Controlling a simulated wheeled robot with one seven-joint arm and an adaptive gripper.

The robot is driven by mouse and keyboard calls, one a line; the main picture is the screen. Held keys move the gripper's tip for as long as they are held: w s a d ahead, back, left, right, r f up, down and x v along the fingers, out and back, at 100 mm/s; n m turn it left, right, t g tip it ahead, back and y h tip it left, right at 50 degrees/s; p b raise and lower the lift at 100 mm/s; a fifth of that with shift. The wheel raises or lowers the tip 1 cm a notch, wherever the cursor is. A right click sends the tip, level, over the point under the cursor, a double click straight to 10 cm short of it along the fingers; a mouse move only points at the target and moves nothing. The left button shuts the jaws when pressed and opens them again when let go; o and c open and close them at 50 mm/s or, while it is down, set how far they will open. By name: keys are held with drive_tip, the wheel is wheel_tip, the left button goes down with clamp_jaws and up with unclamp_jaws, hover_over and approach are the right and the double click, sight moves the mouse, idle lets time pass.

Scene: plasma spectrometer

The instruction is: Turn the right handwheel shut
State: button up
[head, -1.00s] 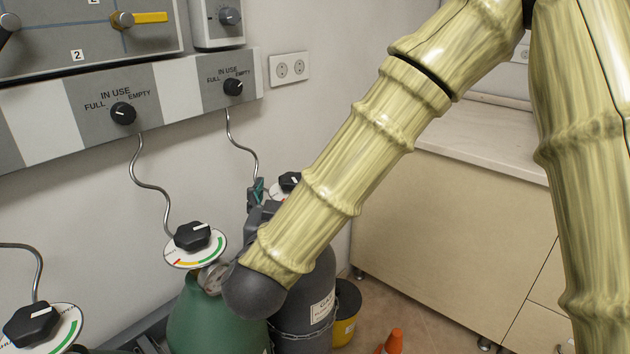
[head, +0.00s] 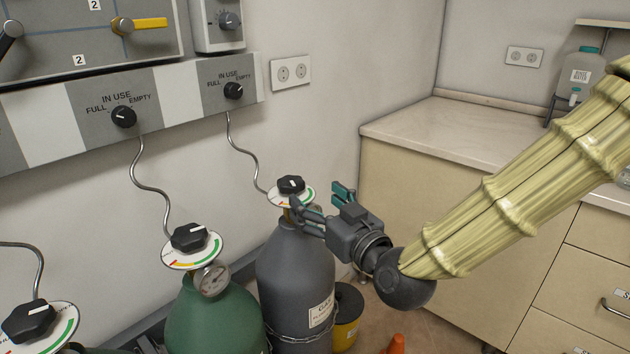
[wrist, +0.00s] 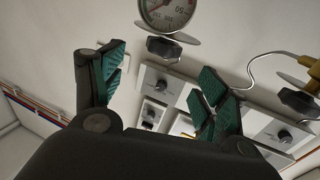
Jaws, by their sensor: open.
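The right handwheel (head: 291,185) is a black lobed knob with a white mark, over a round white dial plate (head: 306,196) with a coloured band. It tops the dark grey gas cylinder (head: 292,262). My gripper (head: 318,197) is open and empty, just right of this handwheel in the head view. One finger crosses in front of the cylinder neck, and I cannot tell if it touches. In the wrist view the spread teal-padded fingers (wrist: 158,80) frame a black handwheel (wrist: 163,48) below a pressure gauge (wrist: 167,12); it appears beyond the fingertips.
A green cylinder (head: 212,318) with its own handwheel (head: 189,237) and gauge (head: 213,280) stands left. Another handwheel (head: 30,321) is at lower left. Thin hoses run to the wall panel (head: 182,100). A cabinet (head: 425,210) stands right; an orange cone (head: 396,344) is on the floor.

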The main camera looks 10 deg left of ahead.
sight(285, 177)
drive_tip(key=x, duration=1.1)
drive_tip(key=shift+s+f, duration=0.1)
drive_tip(key=shift+f, duration=0.05)
drive_tip(key=shift+a, duration=0.1)
drive_tip(key=c, duration=1.1)
